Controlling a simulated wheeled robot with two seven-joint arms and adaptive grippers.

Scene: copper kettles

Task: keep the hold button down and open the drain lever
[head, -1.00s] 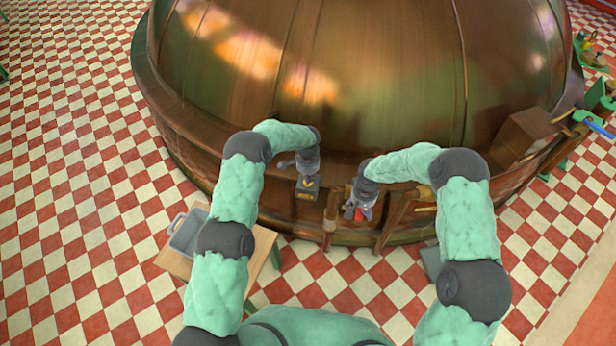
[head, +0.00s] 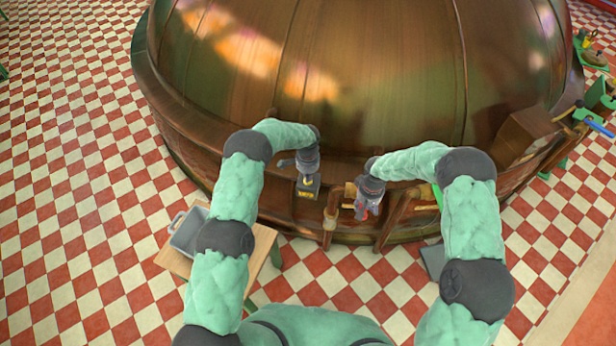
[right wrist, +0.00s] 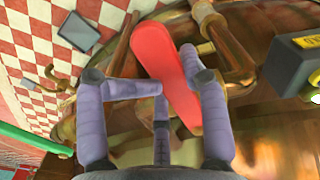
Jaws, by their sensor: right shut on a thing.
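The red drain lever (right wrist: 160,50) runs between the fingers of my right gripper (right wrist: 178,85) in the right wrist view. That gripper is shut on it. In the head view my right gripper (head: 367,208) is at the front of the copper kettle, and the lever is mostly hidden there. The dark button box with yellow marking (head: 308,190) is just left of it. It also shows at the right of the right wrist view (right wrist: 290,68). My left gripper (head: 307,176) is down at the top of this box. It hides the button, and its fingers are too small to read.
The large copper kettle (head: 380,70) fills the back. Brown pipes (head: 331,215) stand close beside my right gripper. A wooden table with a grey tray (head: 178,240) is at left. Checkered floor lies open in front.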

